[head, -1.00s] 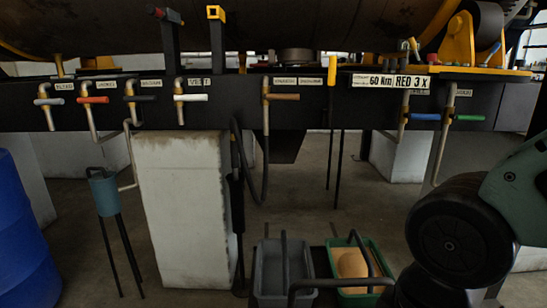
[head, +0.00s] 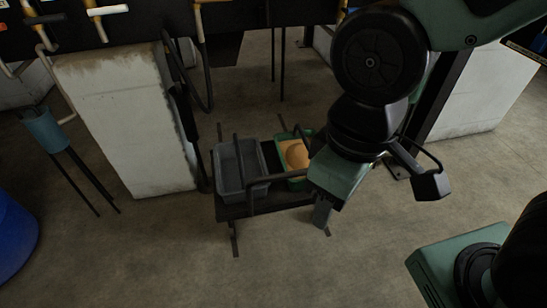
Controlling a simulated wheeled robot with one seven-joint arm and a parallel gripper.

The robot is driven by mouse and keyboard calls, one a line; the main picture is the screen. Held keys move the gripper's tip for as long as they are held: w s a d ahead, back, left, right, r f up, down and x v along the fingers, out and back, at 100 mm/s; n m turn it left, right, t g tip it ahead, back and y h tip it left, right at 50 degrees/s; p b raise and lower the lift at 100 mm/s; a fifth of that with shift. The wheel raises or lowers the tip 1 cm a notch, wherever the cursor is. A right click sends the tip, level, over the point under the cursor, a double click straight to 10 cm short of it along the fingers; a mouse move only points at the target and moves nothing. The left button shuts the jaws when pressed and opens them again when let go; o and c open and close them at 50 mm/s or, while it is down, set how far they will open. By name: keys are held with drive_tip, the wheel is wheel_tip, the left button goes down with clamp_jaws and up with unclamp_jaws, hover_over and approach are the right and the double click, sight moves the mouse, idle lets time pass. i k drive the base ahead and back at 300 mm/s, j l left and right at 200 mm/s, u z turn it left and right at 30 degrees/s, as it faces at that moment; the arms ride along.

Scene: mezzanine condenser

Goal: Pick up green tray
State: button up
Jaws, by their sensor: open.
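The green tray (head: 284,136) sits on a low dark stand in the middle of the head view, with a rounded tan thing (head: 297,153) in it. A dark handle rises over the tray. My arm crosses in front of its right side and hides part of it. My gripper (head: 322,216) hangs pointing down at the front right of the tray in the picture. It is open, and I see nothing held in it. Whether it touches the tray or stand cannot be told.
A grey tray (head: 228,180) with a handle stands just left of the green one on the dark stand (head: 234,211). A white block (head: 125,120), a blue-grey funnel on legs (head: 46,130) and a blue barrel (head: 14,240) are at left. The floor in front is clear.

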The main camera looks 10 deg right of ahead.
sight(292, 147)
drive_tip(key=z, duration=0.3)
drive_tip(key=i+l+u, duration=0.1)
drive_tip(key=i, duration=0.45)
drive_tip(key=i+l+u, duration=0.1)
drive_tip(key=i+l, duration=0.2)
drive_tip(key=i, duration=0.2)
drive_tip(key=i+l+u, duration=0.1)
drive_tip(key=i+l, duration=0.15)
drive_tip(key=i, duration=0.25)
